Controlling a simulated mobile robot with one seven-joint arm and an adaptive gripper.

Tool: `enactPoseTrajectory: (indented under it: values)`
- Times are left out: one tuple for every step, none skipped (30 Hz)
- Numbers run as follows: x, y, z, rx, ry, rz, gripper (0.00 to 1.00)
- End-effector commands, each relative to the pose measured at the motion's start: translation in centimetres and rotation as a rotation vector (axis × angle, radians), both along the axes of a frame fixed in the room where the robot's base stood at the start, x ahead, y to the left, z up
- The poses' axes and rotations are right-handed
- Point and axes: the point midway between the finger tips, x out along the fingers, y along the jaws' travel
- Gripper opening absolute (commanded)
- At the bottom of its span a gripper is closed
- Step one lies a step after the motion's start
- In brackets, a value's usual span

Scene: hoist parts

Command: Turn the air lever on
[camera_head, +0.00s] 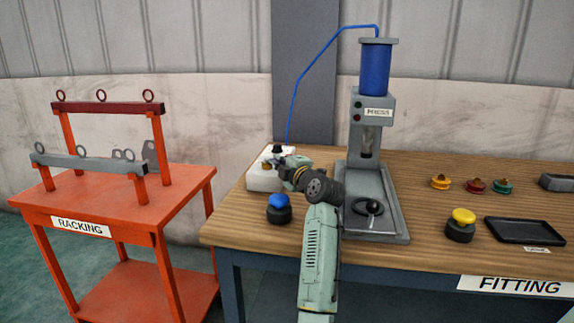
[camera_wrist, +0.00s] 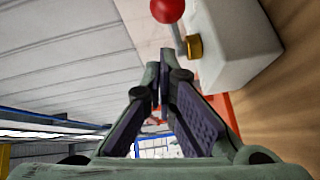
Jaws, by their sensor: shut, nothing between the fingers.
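The air lever (camera_wrist: 178,34) shows in the wrist view as a short grey arm with a red ball knob (camera_wrist: 167,10), beside a brass fitting (camera_wrist: 193,46) on a pale valve block (camera_wrist: 240,45). My gripper (camera_wrist: 158,88) is shut and empty, its tips below and left of the lever in that view, apart from it. In the head view the pale block (camera_head: 262,182) stands at the bench's left back, with my gripper (camera_head: 277,168) over its right side. The red knob cannot be made out there, and my wrist covers part of the block.
A press (camera_head: 375,190) with a blue cylinder (camera_head: 375,68) stands right of my arm; a blue air hose (camera_head: 305,75) runs between it and the block. A blue-topped button (camera_head: 278,207) sits in front of the block. An orange racking table (camera_head: 120,205) stands left.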

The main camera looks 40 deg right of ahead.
Motion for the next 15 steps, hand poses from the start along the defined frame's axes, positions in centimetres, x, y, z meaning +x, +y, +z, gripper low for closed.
enactPoseTrajectory:
  values:
    - [0.7,1.1,0.2,-0.002,-0.001,0.007,0.00]
    - [1.0,1.6,0.3,-0.003,-0.002,0.008,0.00]
    - [-0.4,1.3,0.0,-0.003,-0.003,0.001,0.00]
    - [-1.3,1.3,0.0,-0.002,-0.004,0.001,0.00]
    - [-2.0,1.5,0.0,-0.004,-0.003,0.002,0.00]
    - [-3.0,1.6,0.1,-0.004,-0.003,0.003,0.00]
    - [-3.6,1.7,0.2,-0.003,-0.003,0.003,0.00]
    - [-4.3,1.8,0.1,-0.001,-0.002,0.004,0.00]
    - [-5.1,1.9,0.2,-0.002,-0.001,0.004,0.00]
    - [-5.7,2.0,0.3,-0.002,-0.002,0.005,0.00]
    - [-6.2,2.1,0.4,-0.002,-0.002,0.005,0.00]
    - [-6.8,2.2,0.5,-0.002,-0.002,0.006,0.00]
    - [-7.3,2.2,0.5,-0.001,-0.002,0.006,0.00]
    - [-7.7,2.2,0.6,-0.002,-0.002,0.006,0.00]
    - [-8.1,2.3,0.6,-0.002,0.000,0.006,0.00]
